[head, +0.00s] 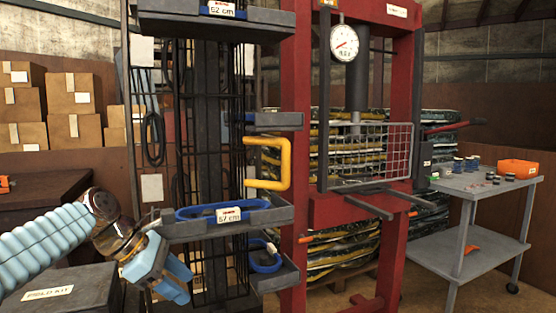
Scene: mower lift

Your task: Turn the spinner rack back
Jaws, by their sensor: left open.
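The spinner rack (210,140) is a tall dark wire rack with grey trays at several heights. An upper tray (265,18) has a 52 cm label. A lower tray (185,233) has a 57 cm label and holds a blue loop (200,212). A yellow C-shaped handle (286,165) is on the rack's right side, beside the red press frame. My left gripper (165,270), light blue, is open at the rack's lower left, just below the left end of the 57 cm tray. I cannot tell whether it touches the rack. My right gripper is out of view.
A red press (294,120) with a round gauge (343,43) and a wire guard (370,155) stands close to the rack's right. A grey cart (490,190) is farther right. Cardboard boxes (70,92) are at the back left. A dark case (60,290) sits below my left arm.

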